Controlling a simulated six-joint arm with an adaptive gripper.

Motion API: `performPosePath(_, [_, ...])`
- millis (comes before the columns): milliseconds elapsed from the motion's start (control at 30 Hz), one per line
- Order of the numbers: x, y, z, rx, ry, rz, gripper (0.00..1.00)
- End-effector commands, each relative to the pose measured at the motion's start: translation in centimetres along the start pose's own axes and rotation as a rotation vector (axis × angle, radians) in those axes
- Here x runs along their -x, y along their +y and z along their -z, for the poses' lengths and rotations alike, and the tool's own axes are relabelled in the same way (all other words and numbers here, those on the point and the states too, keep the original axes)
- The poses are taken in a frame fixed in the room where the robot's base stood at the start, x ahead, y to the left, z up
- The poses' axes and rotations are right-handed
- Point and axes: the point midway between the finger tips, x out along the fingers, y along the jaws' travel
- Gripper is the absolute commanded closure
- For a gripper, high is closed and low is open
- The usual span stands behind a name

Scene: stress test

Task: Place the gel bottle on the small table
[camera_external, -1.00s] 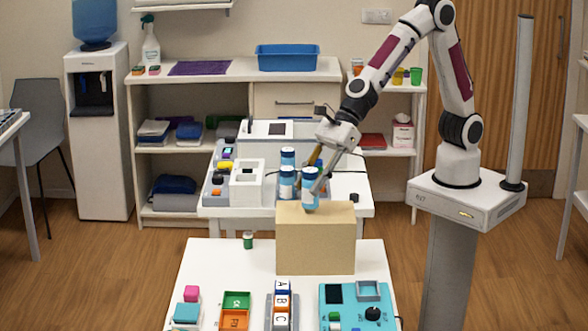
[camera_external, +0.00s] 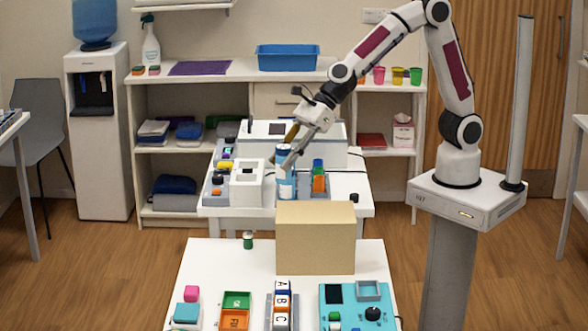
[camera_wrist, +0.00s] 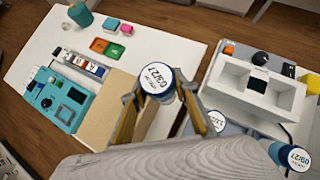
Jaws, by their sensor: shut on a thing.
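My gripper (camera_external: 288,163) is shut on a white bottle with a blue-rimmed cap, the gel bottle (camera_wrist: 158,80). In the wrist view its cap shows between my two fingers, with dark printing on top. Two more such caps show at the right of the wrist view, one nearer (camera_wrist: 215,121) and one at the edge (camera_wrist: 293,157). A white front table (camera_external: 205,262) and a white back table (camera_external: 353,190) are in view; which is the small table is unclear.
A tan box (camera_external: 315,240) stands on the front table's far edge, close to the held bottle. Coloured trays and a turquoise panel (camera_external: 355,305) fill the front. White equipment (camera_external: 247,184) stands on the back table.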

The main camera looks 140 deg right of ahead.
Motion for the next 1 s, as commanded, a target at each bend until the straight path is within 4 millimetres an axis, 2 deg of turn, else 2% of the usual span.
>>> performPosePath(200, [0.8,-3.2,-0.1,-0.033,-0.001,0.033,0.99])
performPosePath(467, [1.5,-5.8,0.5,-0.047,-0.001,0.046,0.99])
performPosePath(1000, [3.8,-12.2,3.1,-0.059,0.000,0.060,0.99])
